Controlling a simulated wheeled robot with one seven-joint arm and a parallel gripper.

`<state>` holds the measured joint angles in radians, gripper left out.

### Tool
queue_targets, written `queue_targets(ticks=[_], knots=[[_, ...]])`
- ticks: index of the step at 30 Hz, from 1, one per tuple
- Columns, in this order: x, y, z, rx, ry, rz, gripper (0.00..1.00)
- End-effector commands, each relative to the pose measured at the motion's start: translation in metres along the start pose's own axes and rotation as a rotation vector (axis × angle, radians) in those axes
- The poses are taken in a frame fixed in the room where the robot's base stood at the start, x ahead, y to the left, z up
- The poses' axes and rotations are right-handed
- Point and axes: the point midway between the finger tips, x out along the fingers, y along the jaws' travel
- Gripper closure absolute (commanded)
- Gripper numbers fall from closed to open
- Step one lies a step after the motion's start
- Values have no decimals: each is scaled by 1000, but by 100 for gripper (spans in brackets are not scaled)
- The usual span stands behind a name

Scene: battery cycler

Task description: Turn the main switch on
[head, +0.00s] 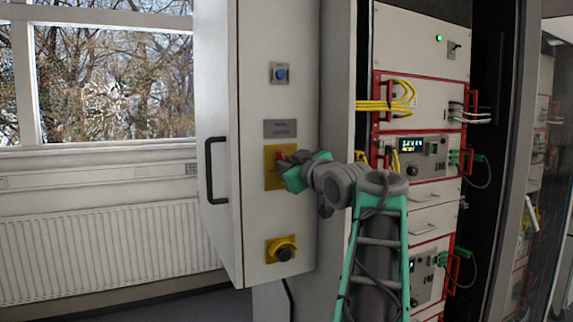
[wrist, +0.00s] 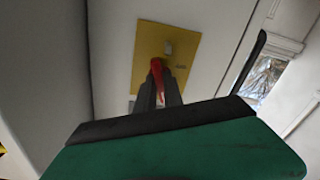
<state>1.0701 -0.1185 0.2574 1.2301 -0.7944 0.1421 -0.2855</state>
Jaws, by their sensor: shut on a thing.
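The main switch has a red handle (head: 282,155) on a yellow plate (head: 271,179), set in the front of the white cabinet. The wrist view shows the red handle (wrist: 157,66) in front of the yellow plate (wrist: 182,42), with a small pale piece on the plate beyond it. My gripper (head: 285,160) reaches the plate from the right. In the wrist view my gripper (wrist: 160,88) has its dark fingers closed around the red handle. The fingers and the green gripper body hide part of the handle, and its exact angle is hard to tell.
The cabinet (head: 262,218) also carries a blue button (head: 281,74), a grey label plate (head: 280,128) and a black knob on yellow (head: 283,252). A black door handle (head: 209,170) stands out at left. The equipment rack (head: 420,55) with cables is at right.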

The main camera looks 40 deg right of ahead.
Motion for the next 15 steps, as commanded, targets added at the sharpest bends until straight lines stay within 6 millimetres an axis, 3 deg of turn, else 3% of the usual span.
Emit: queue_targets(ticks=[15], knots=[[0,0,0,370,-2,-1,100]])
